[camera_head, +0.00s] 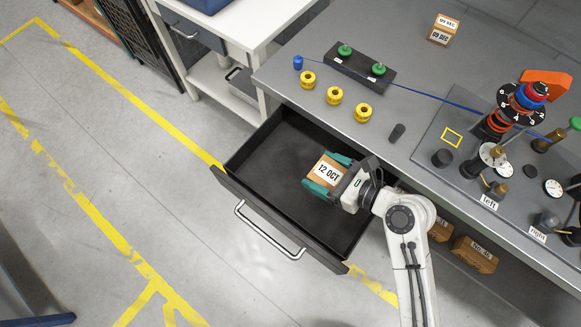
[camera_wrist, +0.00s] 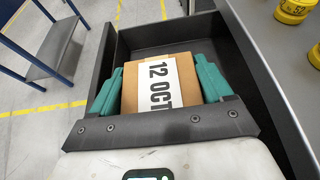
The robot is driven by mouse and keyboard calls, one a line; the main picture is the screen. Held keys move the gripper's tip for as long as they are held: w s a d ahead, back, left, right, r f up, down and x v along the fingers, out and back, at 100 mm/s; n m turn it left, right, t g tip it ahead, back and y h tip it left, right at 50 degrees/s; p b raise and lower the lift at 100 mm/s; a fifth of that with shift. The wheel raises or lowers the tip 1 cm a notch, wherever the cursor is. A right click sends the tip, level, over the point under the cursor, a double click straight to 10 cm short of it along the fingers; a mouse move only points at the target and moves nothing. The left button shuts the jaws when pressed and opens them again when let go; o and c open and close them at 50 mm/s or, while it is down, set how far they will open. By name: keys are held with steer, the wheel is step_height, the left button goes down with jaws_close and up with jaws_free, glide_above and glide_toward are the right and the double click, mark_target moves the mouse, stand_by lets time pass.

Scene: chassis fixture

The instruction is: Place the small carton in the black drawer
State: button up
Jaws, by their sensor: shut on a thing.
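The drawer looks empty otherwise.
The grey worktop (camera_head: 400,60) above the drawer holds yellow knobs (camera_head: 334,95), a black block with green knobs (camera_head: 361,67), a fixture (camera_head: 490,160) and another carton (camera_head: 443,29). A drawer handle (camera_head: 268,232) juts out in front. A white bench (camera_head: 235,50) stands at the upper left.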

steer(key=f+x, duration=0.1)
steer(key=x, duration=0.3)
steer(key=s+f+x, duration=0.1)
steer(key=x, duration=0.4)
steer(key=s+f+x, duration=0.1)
steer(key=x, duration=0.4)
steer(key=shift+w+a, duration=0.1)
steer(key=shift+w+a+f, duration=0.2)
steer(key=shift+a+f, duration=0.15)
steer(key=shift+f, duration=0.1)
steer(key=shift+w+a+f+b, duration=0.15)
steer(key=shift+f+b, duration=0.4)
steer(key=shift+f, duration=1.2)
steer(key=shift+f, duration=0.15)
steer(key=o, duration=1.2)
